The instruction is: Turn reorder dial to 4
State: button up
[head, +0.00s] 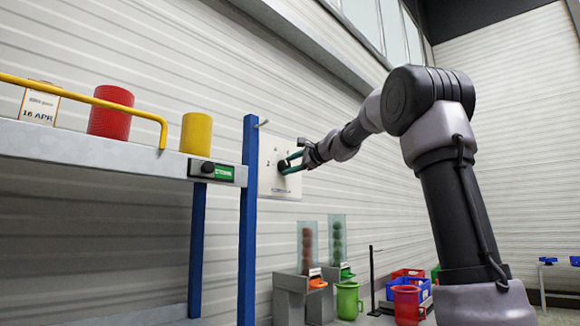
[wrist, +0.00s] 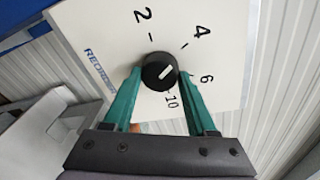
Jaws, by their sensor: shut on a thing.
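The reorder dial is a round black knob (wrist: 159,72) on a white board (wrist: 100,30) with the numbers 2, 4, 6 and 10 around it. A short white line on the knob points up and right in the wrist view, roughly toward the tick beside the 4. My gripper (wrist: 159,75) has its green fingers on either side of the knob, shut on it. In the head view my gripper (head: 289,164) reaches the board (head: 280,187) from the right. The knob (head: 282,166) is partly hidden by the fingers there.
A shelf (head: 100,145) at left holds a red cylinder (head: 110,110) and a yellow cylinder (head: 196,133). A blue post (head: 248,220) stands just left of the board. Below are dispensers (head: 308,245), a green jug (head: 348,300) and a red jug (head: 407,304).

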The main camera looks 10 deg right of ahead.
jog(key=shift+f+m, duration=0.1)
jog(key=shift+m, duration=0.3)
jog(key=o, duration=1.4)
jog(key=shift+d, duration=0.1)
jog(key=shift+c, duration=0.2)
jog(key=v, duration=1)
jog(key=shift+s, duration=0.3)
jog(key=shift+d, duration=0.15)
jog(key=s+f+n+g+h, duration=0.7)
jog(key=s+f+n, duration=0.5)
jog(key=s+f, duration=1.9)
jog(key=shift+s+f+n, duration=0.2)
jog(key=shift+f+n, duration=0.2)
jog(key=shift+f, duration=0.25)
